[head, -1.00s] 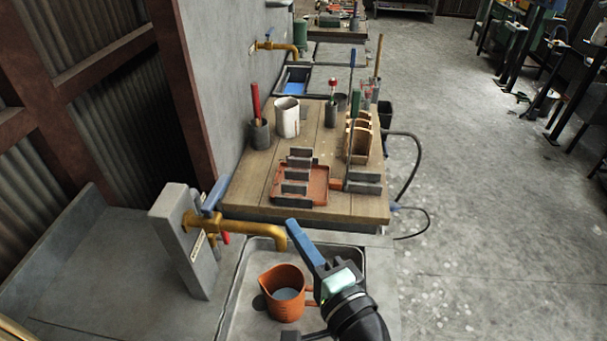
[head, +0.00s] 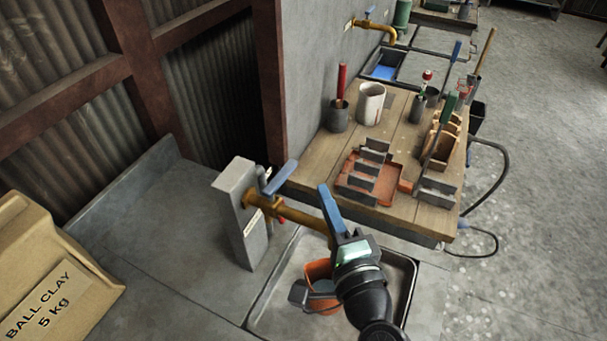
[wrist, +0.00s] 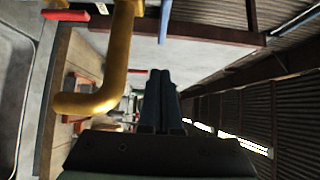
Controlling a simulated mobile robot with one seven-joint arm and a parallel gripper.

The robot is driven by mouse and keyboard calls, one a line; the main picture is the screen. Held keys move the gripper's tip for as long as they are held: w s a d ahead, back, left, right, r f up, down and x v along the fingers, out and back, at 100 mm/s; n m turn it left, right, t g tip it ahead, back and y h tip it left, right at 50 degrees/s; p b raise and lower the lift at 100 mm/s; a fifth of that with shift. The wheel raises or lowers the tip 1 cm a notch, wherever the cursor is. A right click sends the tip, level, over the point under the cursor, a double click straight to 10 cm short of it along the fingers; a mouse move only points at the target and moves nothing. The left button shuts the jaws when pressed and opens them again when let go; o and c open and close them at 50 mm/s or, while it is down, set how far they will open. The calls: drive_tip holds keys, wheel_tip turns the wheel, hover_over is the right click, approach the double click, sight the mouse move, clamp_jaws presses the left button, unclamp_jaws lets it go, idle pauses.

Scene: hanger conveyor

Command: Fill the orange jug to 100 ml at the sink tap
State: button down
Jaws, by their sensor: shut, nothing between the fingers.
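The orange jug (head: 316,270) stands upright in the sink basin (head: 275,284), below the tap, in the head view. My arm hides much of it, and I cannot read its level. The brass tap (head: 295,214) comes out of a grey post and has a blue lever (head: 280,178). My gripper (head: 328,200) is shut and empty, with its blue fingers pointing up beside the spout's outer end, which it partly covers. In the wrist view the shut fingers (wrist: 160,92) are right of the brass spout (wrist: 118,60), apart from it in the picture. No water stream is visible.
A wooden table (head: 310,172) behind the sink carries a terracotta tray (head: 352,188), a white cup (head: 371,103) and tool holders. A ball clay box (head: 50,275) sits at the lower left. The grey counter (head: 170,250) left of the tap is clear.

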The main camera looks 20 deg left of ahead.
sight(292, 170)
drive_tip(key=shift+w+a+p, duration=0.3)
drive_tip(key=shift+w+a, duration=0.05)
drive_tip(key=shift+a, duration=0.5)
drive_tip(key=shift+w+a+p, duration=0.3)
drive_tip(key=shift+a, duration=0.5)
drive_tip(key=shift+w+a+p, duration=0.3)
drive_tip(key=shift+w+a, duration=0.05)
drive_tip(key=shift+a, duration=0.5)
drive_tip(key=shift+w+a, duration=0.15)
drive_tip(key=shift+a, duration=0.4)
drive_tip(key=shift+a+r, duration=0.1)
drive_tip(key=shift+a, duration=0.05)
